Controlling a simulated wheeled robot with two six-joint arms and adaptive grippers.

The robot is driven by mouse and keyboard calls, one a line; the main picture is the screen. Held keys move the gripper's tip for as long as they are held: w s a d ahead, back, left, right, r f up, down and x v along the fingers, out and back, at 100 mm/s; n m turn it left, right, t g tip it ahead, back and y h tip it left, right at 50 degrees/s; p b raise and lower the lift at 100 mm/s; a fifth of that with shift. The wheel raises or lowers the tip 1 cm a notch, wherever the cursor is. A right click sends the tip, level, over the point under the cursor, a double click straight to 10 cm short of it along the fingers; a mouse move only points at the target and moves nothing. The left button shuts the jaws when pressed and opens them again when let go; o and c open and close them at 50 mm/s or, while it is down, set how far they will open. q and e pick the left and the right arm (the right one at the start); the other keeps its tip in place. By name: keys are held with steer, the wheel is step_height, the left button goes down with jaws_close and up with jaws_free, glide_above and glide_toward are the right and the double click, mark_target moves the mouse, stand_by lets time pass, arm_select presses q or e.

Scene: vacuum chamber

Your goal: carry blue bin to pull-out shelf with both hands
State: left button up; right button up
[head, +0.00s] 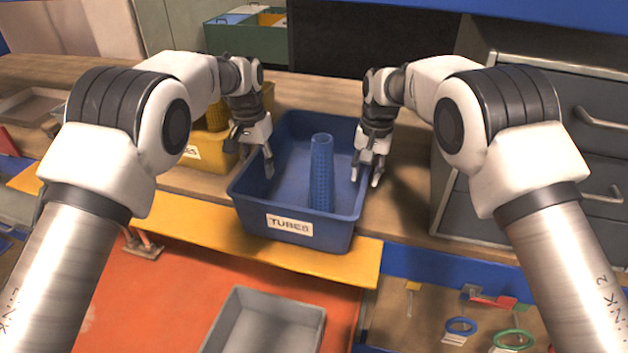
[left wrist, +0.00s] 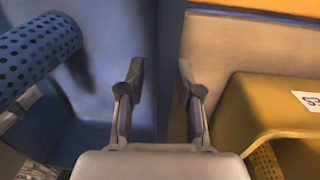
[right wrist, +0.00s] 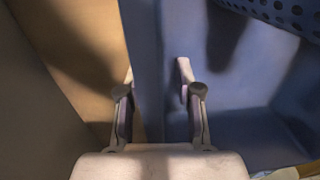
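The blue bin (head: 293,256), with a "TUBES" label on its front, stands on the wooden counter. A blue perforated tube (head: 321,172) stands inside it. My left gripper (head: 251,158) is open at the left wall, one finger inside the bin and one outside; the wall also shows between its fingers in the left wrist view (left wrist: 171,75). My right gripper (head: 366,177) is open at the right wall, its fingers straddling the wall, as the right wrist view shows (right wrist: 149,60). A yellow board (head: 190,224) runs under the bin's front; I cannot tell if it is the pull-out shelf.
A yellow labelled bin (head: 190,158) stands close left of the blue bin. A grey drawer cabinet (head: 560,110) is at the right. Below the front edge are an orange surface (head: 170,300), a grey tray (head: 265,318) and a board with rings (head: 460,326).

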mark_target(258, 152)
arm_select(q)
steer(key=shift+w+f, duration=0.1)
steer(key=shift+f, duration=0.1)
arm_select(e)
steer(key=shift+w+f, duration=0.1)
steer(key=shift+f, duration=0.15)
arm_select(q)
jaws_close()
arm_select(e)
jaws_close()
steer(key=shift+r, duration=0.1)
arm_select(q)
steer(key=shift+r, duration=0.15)
arm_select(e)
steer(key=shift+r, duration=0.1)
